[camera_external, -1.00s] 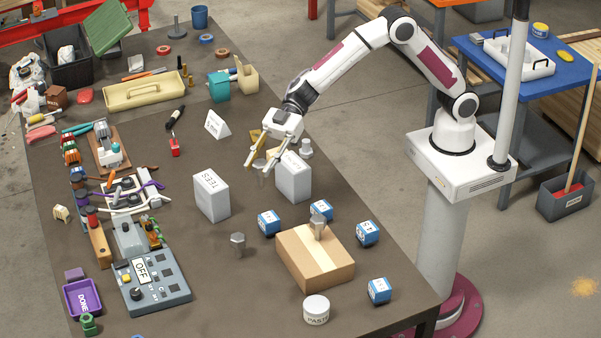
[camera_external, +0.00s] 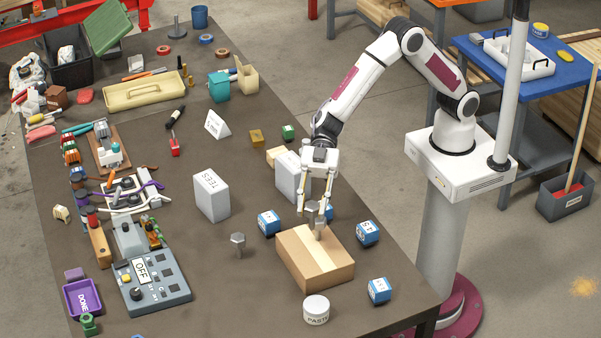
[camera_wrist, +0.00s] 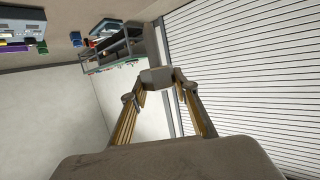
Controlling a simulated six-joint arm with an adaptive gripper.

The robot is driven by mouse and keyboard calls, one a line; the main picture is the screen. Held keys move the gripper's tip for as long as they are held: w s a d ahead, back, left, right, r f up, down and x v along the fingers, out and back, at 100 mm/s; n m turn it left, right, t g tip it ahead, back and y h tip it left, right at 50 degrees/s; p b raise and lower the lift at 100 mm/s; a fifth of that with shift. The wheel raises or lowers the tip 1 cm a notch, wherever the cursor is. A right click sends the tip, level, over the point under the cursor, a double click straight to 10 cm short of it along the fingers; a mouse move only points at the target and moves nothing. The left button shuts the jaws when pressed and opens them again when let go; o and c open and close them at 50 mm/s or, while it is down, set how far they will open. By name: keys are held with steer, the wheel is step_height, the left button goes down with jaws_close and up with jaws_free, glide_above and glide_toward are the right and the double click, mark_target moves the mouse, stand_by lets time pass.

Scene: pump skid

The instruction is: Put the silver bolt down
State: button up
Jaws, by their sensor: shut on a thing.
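My gripper (camera_external: 315,208) is over the cardboard box (camera_external: 303,267) in the external view, with its fingers pointing down. It is shut on a silver bolt (camera_external: 318,224), which is upright between the fingertips at the box's top. I cannot tell whether the bolt touches the box. In the wrist view, the grey bolt head (camera_wrist: 156,77) shows between the tips of the two fingers. Another silver bolt (camera_external: 238,244) stands head up on the table, left of the box.
Blue-and-white cubes (camera_external: 269,222) (camera_external: 367,233) (camera_external: 379,290) surround the box. Two white boxes (camera_external: 211,196) (camera_external: 288,178) stand behind. A white paste jar (camera_external: 316,310) stands in front. Bare table (camera_external: 235,290) lies left of the box.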

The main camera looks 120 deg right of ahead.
mark_target(312, 225)
steer(key=shift+f, duration=0.15)
steer(key=shift+f, duration=3.15)
steer(key=shift+f, duration=1.85)
steer(key=shift+f, duration=0.1)
steer(key=o, duration=1.1)
steer(key=shift+o, duration=0.2)
